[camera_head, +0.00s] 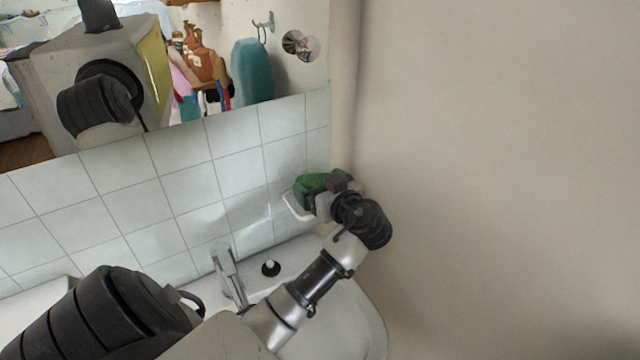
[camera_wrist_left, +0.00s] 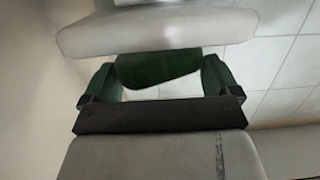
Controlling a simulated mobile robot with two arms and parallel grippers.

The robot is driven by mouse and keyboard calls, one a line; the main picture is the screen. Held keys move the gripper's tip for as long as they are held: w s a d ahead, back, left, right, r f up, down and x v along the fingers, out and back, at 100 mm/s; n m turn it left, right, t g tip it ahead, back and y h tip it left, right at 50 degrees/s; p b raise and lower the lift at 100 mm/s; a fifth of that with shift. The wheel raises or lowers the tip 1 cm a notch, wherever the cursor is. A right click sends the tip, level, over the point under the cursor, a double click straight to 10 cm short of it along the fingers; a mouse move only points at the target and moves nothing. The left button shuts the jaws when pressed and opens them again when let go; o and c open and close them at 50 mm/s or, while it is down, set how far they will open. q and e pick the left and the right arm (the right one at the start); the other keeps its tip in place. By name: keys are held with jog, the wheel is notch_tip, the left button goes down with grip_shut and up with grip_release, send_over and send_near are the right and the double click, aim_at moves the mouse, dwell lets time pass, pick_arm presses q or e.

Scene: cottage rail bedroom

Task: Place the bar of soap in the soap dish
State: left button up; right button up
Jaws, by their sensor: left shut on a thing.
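The green bar of soap (camera_head: 312,182) is held at the wall near the tiled corner. In the left wrist view, the soap (camera_wrist_left: 158,70) sits between the two fingers of my left gripper (camera_wrist_left: 160,78). In the head view, my left gripper (camera_head: 332,188) is shut on the soap and partly covers it. The white soap dish (camera_head: 294,204) is on the tiles, just below the soap in the picture. The dish also shows in the left wrist view (camera_wrist_left: 150,35), directly beyond the soap. I cannot tell whether they touch. My right gripper is not in view.
A white washbasin (camera_head: 365,310) with a metal tap (camera_head: 228,272) lies below. A beige wall (camera_head: 500,150) closes the right side. A mirror (camera_head: 215,60) hangs above the tiles and reflects me and the room.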

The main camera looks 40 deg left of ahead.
pick_arm(q)
jog(key=shift+a+f, duration=0.1)
jog(key=shift+f, duration=0.3)
jog(key=shift+f+b, duration=0.25)
jog(key=shift+b, duration=0.1)
jog(key=shift+f+b, duration=0.35)
jog(key=shift+b, duration=0.1)
jog(key=o, duration=0.6)
jog(key=shift+o, duration=0.2)
jog(key=shift+r, duration=0.15)
